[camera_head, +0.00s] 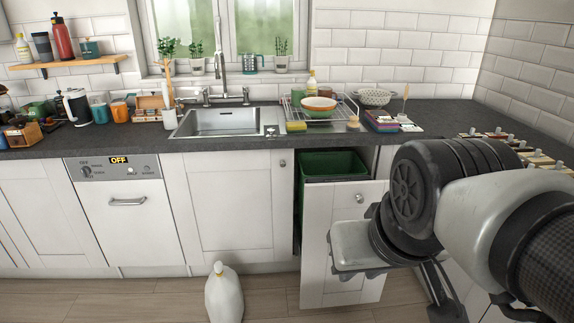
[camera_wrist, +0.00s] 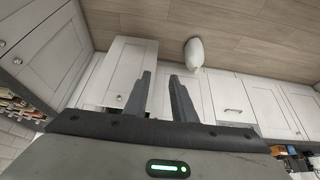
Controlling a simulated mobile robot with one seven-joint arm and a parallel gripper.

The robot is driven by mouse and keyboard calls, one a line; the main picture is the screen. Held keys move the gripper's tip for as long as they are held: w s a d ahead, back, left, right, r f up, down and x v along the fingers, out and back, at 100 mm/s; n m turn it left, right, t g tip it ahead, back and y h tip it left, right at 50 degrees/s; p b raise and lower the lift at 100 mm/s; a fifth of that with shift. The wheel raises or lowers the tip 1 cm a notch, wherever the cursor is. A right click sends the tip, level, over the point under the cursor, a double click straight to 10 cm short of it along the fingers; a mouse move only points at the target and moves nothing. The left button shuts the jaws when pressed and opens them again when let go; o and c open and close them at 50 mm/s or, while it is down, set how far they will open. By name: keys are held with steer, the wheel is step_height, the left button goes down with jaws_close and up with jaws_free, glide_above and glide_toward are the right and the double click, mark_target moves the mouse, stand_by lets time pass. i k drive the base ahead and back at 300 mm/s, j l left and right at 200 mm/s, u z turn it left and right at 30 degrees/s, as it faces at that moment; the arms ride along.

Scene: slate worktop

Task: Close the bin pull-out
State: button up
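The bin pull-out (camera_head: 325,225) stands open, its white front panel out ahead of the neighbouring cabinet doors. A green bin (camera_head: 335,163) shows behind the panel's top edge. A round knob (camera_head: 359,198) is on the panel's upper right. In the wrist view, which looks upside down, the panel (camera_wrist: 128,62) is left of and partly behind my left finger. My gripper (camera_wrist: 160,74) is open, with a clear gap between its fingers and nothing held. In the head view my gripper's pale body overlaps the panel's right side; its fingertips are hard to make out there. Contact cannot be told.
A white jug (camera_head: 224,293) stands on the wooden floor, left of the pull-out. The sink cabinet door (camera_head: 235,205) and dishwasher (camera_head: 127,205) are closed. The slate worktop (camera_head: 240,143) above holds a dish rack (camera_head: 322,110). Floor between jug and panel is clear.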

mark_target(334, 185)
steer(key=i+l+u, duration=0.25)
steer(key=i, duration=0.25)
steer(key=i+l+u, duration=0.3)
steer(key=i+l, duration=0.1)
steer(key=l, duration=0.1)
